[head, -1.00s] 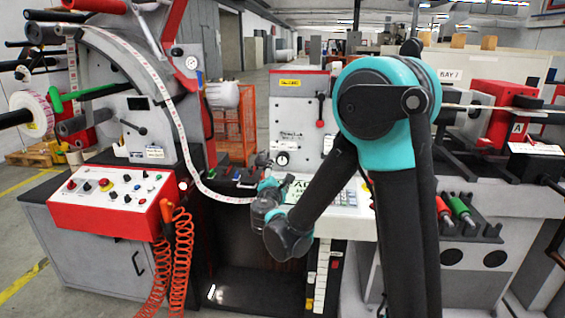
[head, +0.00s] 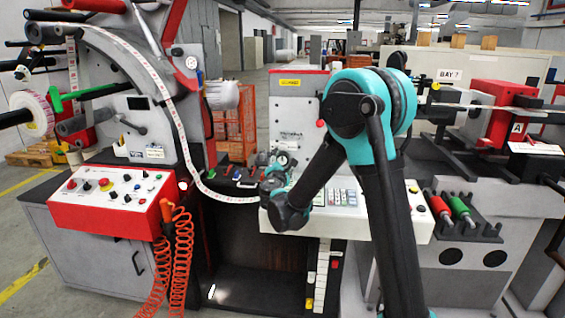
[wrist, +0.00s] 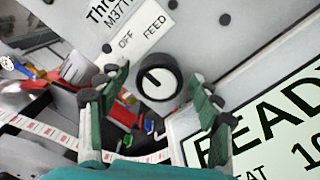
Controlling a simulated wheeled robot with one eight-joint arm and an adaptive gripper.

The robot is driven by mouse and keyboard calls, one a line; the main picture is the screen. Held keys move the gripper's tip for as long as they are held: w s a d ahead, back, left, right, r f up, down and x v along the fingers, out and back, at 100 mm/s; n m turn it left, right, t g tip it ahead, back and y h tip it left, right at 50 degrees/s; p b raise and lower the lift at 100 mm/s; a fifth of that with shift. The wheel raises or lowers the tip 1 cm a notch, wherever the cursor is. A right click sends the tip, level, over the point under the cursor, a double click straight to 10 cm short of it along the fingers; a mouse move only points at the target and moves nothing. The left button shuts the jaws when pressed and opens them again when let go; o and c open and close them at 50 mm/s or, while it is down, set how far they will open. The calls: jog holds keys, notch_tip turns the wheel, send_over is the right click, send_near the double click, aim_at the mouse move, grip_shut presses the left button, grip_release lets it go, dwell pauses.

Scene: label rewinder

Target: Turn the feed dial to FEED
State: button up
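The feed dial (wrist: 158,77) is in the middle of the wrist view, a round knob with a black rim, a pale face and a dark pointer. The pointer slants to the upper left, toward the OFF side of the OFF/FEED label (wrist: 140,35) above it. My gripper (wrist: 157,86) is open, with one green-padded finger on each side of the dial. I see gaps between the pads and the dial; depth to the dial is hard to judge. In the head view my gripper (head: 279,168) is at the front of the grey machine cabinet, and it largely covers the dial area.
A pale display reading READY (wrist: 278,125) is at the lower right of the dial. The printed label web (head: 222,197) passes left of my gripper. The red control box (head: 112,202) with several knobs and the orange coiled hose (head: 180,255) stand farther left.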

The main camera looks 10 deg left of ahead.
jog(key=c, duration=1.1)
jog(key=m, duration=0.4)
jog(key=shift+f+m, duration=0.1)
jog(key=shift+m, duration=1.9)
jog(key=o, duration=1.2)
jog(key=shift+c, duration=0.2)
